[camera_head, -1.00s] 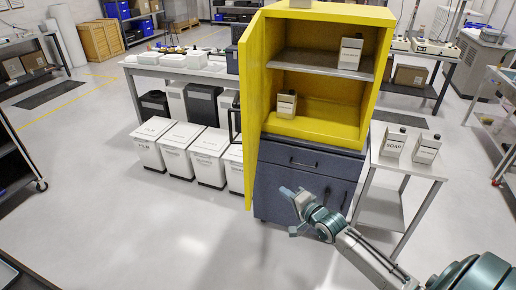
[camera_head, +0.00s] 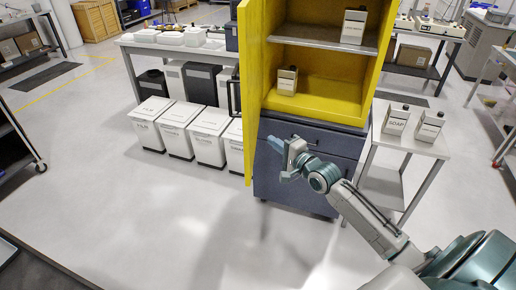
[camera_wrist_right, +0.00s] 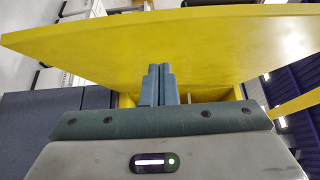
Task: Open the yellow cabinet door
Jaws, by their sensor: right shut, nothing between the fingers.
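The yellow cabinet (camera_head: 318,95) stands on a dark blue drawer unit (camera_head: 335,150). Its yellow door (camera_head: 250,90) stands wide open on the left side, and the shelves inside show with bottles on them. My right gripper (camera_head: 278,150) is in front of the drawer unit, low and just right of the door's lower edge in the head view. In the right wrist view its fingers (camera_wrist_right: 158,85) are shut together and empty, with the yellow door (camera_wrist_right: 180,45) spread broadly behind them. I cannot tell whether they touch it. My left gripper is not in view.
White bins (camera_head: 208,137) stand in a row to the left of the cabinet. A small side table (camera_head: 428,146) with two bottles (camera_head: 396,121) is at the right. The floor at front left is clear.

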